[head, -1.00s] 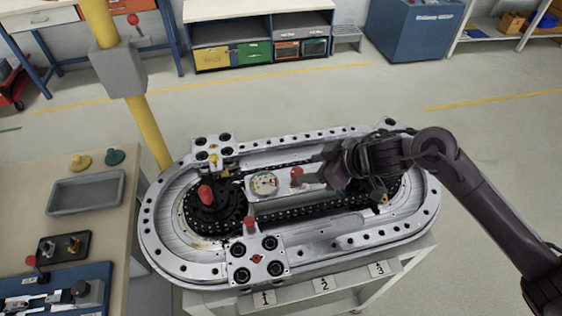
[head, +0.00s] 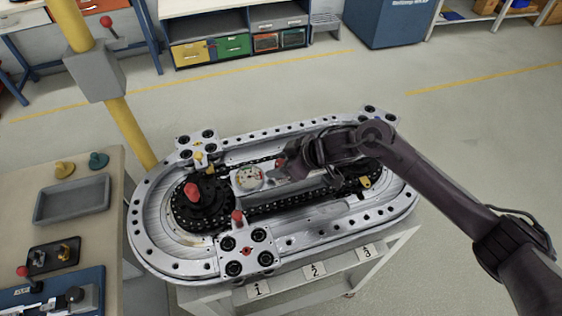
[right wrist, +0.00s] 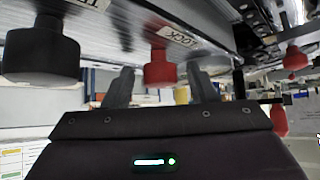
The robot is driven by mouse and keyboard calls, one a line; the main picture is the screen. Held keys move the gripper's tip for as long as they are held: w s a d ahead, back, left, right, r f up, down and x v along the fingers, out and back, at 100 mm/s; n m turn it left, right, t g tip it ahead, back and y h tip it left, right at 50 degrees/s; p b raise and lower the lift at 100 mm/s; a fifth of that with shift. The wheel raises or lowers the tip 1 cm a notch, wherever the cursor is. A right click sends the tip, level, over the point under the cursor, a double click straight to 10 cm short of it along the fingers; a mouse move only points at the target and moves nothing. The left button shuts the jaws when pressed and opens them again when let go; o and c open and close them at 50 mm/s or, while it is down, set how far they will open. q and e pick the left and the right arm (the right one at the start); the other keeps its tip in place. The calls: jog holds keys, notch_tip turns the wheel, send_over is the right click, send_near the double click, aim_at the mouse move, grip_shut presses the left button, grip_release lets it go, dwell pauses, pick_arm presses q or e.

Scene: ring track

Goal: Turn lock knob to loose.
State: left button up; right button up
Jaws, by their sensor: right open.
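The red lock knob (head: 281,162) stands on the plate in the middle of the ring track (head: 290,245), beside a round gauge (head: 249,177). In the right wrist view, the red knob (right wrist: 160,68) hangs from a plate with a "LOCK" label, as the picture is upside down. My right gripper (right wrist: 162,86) is open, with one finger on each side of the red knob and gaps visible. In the head view, my right gripper (head: 290,166) partly hides the knob. My left gripper is not in view.
A black knob (right wrist: 40,50) is near the right gripper's finger. Another red knob (head: 192,190) tops the left sprocket, and a red-knobbed carriage (head: 262,256) sits on the front rail. A yellow post (head: 130,130) and a side bench (head: 110,165) stand at the left.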

jog(key=c, duration=1)
jog(key=shift+o, duration=0.2)
